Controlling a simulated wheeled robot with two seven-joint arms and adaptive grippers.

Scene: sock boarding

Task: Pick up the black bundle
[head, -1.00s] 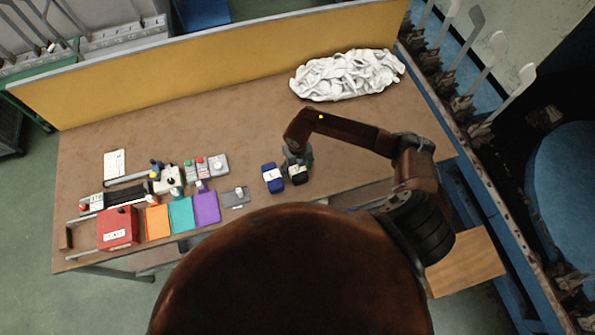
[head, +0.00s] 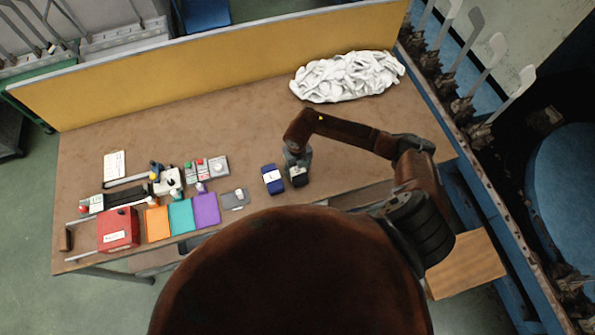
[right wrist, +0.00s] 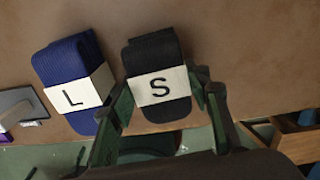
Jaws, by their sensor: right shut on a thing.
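The black bundle (right wrist: 155,58) is a rolled dark cloth with a white band marked S. It also shows in the head view (head: 299,181), partly covered by my right gripper (head: 298,166). In the right wrist view my right gripper (right wrist: 162,100) has one finger on each side of the bundle, shut on it at the band. Whether the bundle is clear of the table is hard to tell. A blue bundle (right wrist: 68,65) with a band marked L lies just left of it, and it also shows in the head view (head: 272,179). My left gripper is not in view.
A white crumpled pile (head: 347,77) lies at the back right of the brown table (head: 235,125). Orange, teal and purple panels (head: 180,215), a red box (head: 118,230) and a small grey plate (head: 235,199) lie to the left. A yellow board (head: 215,60) lines the back edge.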

